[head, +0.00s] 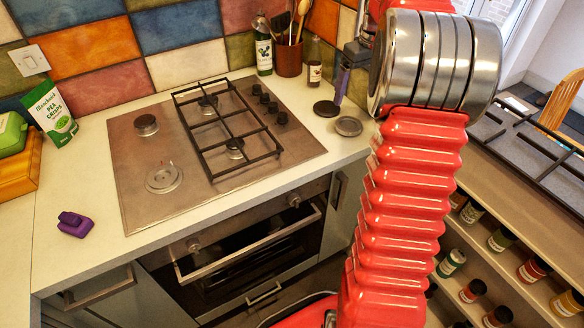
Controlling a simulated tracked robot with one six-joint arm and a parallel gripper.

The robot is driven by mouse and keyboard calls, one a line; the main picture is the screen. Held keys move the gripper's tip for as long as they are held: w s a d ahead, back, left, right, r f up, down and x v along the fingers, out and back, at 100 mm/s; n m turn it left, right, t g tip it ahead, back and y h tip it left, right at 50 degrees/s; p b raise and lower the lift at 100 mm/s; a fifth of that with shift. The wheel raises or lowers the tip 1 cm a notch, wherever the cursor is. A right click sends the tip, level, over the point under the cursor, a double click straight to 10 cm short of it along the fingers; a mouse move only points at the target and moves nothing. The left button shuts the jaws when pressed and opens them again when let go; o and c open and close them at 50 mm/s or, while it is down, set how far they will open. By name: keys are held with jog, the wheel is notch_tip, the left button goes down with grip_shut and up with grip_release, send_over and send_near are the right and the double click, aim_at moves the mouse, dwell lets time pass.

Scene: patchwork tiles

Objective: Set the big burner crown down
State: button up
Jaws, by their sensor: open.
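A grey metal disc, which looks like the big burner crown (348,126), lies flat on the pale counter to the right of the hob. A flat black disc, which looks like a burner cap (326,108), lies just behind and left of it. My gripper (341,88) is open, pointing down above the two discs and apart from the grey one. Only part of its jaws shows; my arm hides the rest. On the steel hob (133,185), the front left burner seat (164,178) is uncovered, without crown or cap.
A black grate (240,172) covers the hob's right burners. Another grate (540,150) lies on the shelf unit at right. A utensil pot (288,58) and bottles (264,55) stand behind the discs. A purple object (75,224) sits on the left counter.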

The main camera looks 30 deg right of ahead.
jog(key=s+a+r+t, duration=0.1)
jog(key=s+a+r, duration=0.25)
jog(key=a, duration=0.75)
jog(key=s+a+r+t, duration=0.1)
jog(key=s+a+r, duration=0.25)
jog(key=a, duration=0.65)
jog(key=s+a+f+t, duration=0.1)
jog(key=s+a+f, duration=0.2)
jog(key=s+a, duration=0.4)
jog(key=s+a+f, duration=0.3)
jog(key=s+a, duration=0.5)
jog(key=s, duration=0.1)
jog(key=shift+f+t, duration=0.2)
jog(key=shift+t, duration=0.2)
jog(key=shift+s, duration=0.1)
